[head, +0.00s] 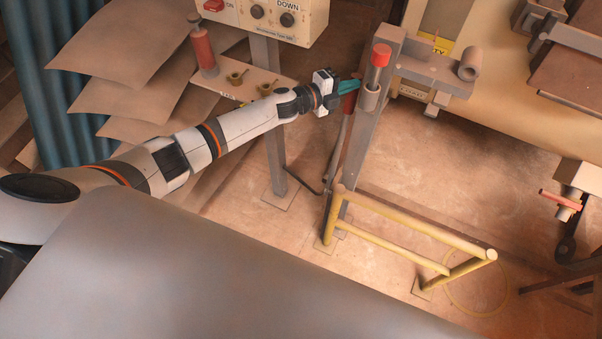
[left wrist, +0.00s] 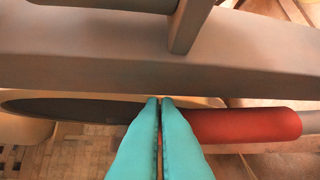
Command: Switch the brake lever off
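A lever with a red grip (head: 350,97) hangs on the left side of the grey post (head: 362,140); I take it as the brake lever, though no label shows. In the left wrist view its red grip (left wrist: 245,125) lies across the picture below a grey beam, partly hidden by my fingers. My left gripper (head: 348,87) is at the post beside this grip. Its teal fingers (left wrist: 160,100) are together, with only a thin slit between them, and lie over the grip's left end. Whether they touch it I cannot tell. My right gripper is out of view.
A red-topped cylinder (head: 381,55) sits in a holder on the post. A control box (head: 265,18) and a small shelf (head: 240,82) stand behind my left arm. A yellow rail (head: 415,228) stands at the post's foot.

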